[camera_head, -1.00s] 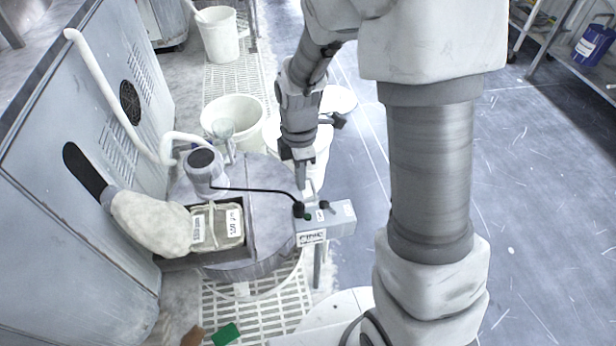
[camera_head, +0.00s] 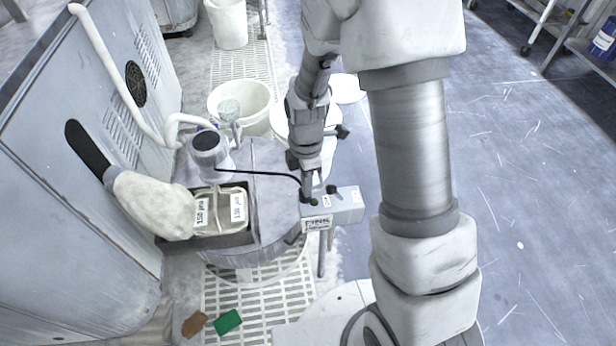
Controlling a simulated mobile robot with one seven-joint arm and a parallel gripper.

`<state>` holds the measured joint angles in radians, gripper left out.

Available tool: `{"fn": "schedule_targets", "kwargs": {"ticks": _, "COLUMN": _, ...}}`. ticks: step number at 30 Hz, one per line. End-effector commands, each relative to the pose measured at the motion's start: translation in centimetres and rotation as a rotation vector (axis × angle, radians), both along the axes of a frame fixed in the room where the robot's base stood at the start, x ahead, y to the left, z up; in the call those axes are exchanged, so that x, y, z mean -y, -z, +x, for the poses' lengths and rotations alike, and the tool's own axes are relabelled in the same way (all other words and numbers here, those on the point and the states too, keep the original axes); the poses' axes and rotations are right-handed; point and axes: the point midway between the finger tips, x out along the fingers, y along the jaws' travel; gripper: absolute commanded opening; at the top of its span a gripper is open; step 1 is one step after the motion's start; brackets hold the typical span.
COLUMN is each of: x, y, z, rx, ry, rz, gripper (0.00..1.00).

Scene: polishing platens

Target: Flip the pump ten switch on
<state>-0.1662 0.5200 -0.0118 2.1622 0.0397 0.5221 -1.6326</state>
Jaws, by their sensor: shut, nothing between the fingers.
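A small grey switch box (camera_head: 345,208) is fixed at the right edge of the round grey tank lid, seen in the head view. It has a white label on its front, a small green spot and a dark knob on top, and a black cable running to its left end. My gripper (camera_head: 307,192) points down, shut and empty, with its tip at the left part of the box top. Whether the tip touches the box cannot be told. The switch lever is hidden behind the fingers, so its position does not show.
A tank (camera_head: 275,185) with a labelled tray (camera_head: 240,222) and a pump motor (camera_head: 208,150) stands left of the box. A grey cabinet (camera_head: 60,220) is at left. White buckets (camera_head: 258,103) stand behind.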

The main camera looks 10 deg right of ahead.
Motion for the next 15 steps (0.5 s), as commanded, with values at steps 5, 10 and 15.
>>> {"fn": "schedule_targets", "kwargs": {"ticks": 5, "x": 0.0, "y": 4.2, "z": -0.3, "rx": -0.003, "ry": 0.000, "rz": -0.002, "gripper": 0.00}}
{"fn": "schedule_targets", "kwargs": {"ticks": 10, "x": 2.5, "y": 2.9, "z": 0.4, "rx": 0.004, "ry": 0.003, "rz": 0.000, "gripper": 0.00}}
{"fn": "schedule_targets", "kwargs": {"ticks": 15, "x": 3.6, "y": 2.4, "z": 0.6, "rx": 0.002, "ry": 0.001, "rz": -0.001, "gripper": 0.00}}
